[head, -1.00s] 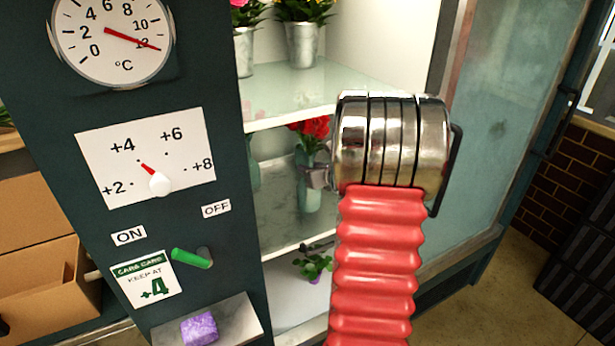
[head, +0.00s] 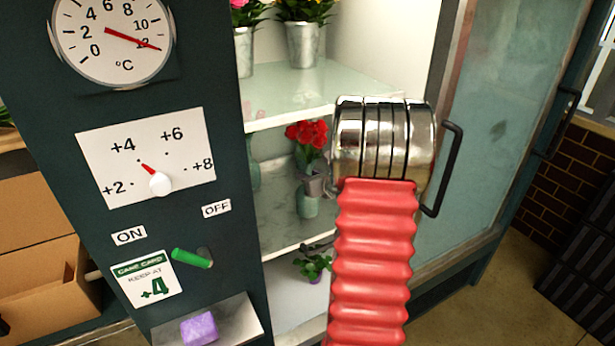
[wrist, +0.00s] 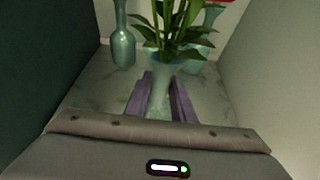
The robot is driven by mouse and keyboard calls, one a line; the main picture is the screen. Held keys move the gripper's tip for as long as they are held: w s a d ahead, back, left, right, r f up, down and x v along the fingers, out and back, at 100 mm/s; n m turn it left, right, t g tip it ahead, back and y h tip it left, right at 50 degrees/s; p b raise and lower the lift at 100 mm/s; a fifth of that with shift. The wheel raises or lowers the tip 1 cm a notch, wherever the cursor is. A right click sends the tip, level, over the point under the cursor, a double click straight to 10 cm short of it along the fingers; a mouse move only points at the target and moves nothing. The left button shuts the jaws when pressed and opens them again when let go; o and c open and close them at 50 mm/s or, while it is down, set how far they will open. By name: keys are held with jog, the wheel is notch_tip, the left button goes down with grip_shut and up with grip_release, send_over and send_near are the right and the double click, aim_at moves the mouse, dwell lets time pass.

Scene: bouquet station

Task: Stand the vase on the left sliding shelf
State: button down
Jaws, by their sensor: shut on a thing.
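My gripper (head: 315,184) is shut on the pale green vase (head: 308,206), which holds red flowers (head: 307,133) and leafy stems. The vase is upright, inside the open cabinet above the middle shelf (head: 278,228). I cannot tell whether its base touches the shelf. In the wrist view the vase (wrist: 165,75) sits between the two purple-grey fingers, its stems rising in front of the camera. My arm hides the right part of the shelves. No shelf is clearly recognisable as the left sliding one.
Another teal vase (wrist: 123,45) stands behind on the left; a further one (wrist: 207,38) is partly hidden at right. Metal flower buckets (head: 302,45) stand on the top shelf (head: 330,85). A small plant (head: 313,265) is below. The dark control panel (head: 215,130) borders the opening at left.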

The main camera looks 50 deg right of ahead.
jog(key=c, duration=1.5)
grip_release()
jog(key=shift+f, duration=0.1)
jog(key=shift+s+r, duration=0.15)
jog(key=shift+r, duration=0.05)
jog(key=v, duration=1.1)
jog(key=shift+s+a+r, duration=0.1)
jog(key=shift+s, duration=0.25)
